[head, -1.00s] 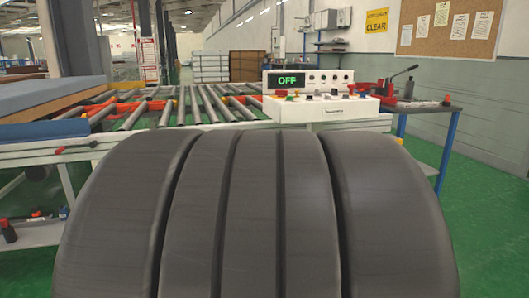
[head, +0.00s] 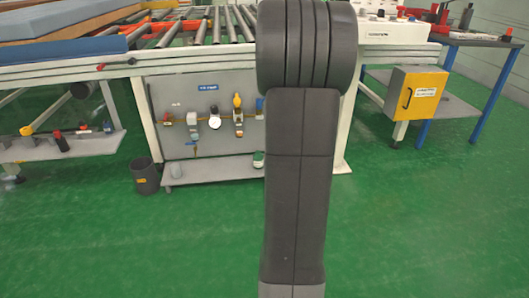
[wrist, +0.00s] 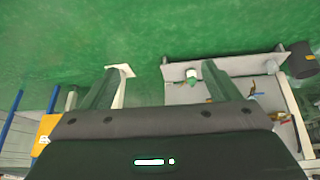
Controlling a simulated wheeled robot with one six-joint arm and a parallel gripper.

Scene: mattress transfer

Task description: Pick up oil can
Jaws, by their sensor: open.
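A small green and white can (head: 258,160) stands on the low grey shelf (head: 215,172) under the roller table, partly hidden by my arm. I cannot tell for certain that it is the oil can. It also shows in the wrist view (wrist: 191,75), between the two fingers but closer to the right one and beyond them. My gripper (wrist: 160,72) is open and empty, its dark green fingers spread wide. The gripper itself is hidden behind my arm in the head view.
The roller table (head: 190,60) stands ahead, with a panel of valves and a gauge (head: 214,122) below it. A dark bin (head: 146,176) stands left of the low shelf. A yellow box (head: 415,92) hangs at the right. The green floor in front is clear.

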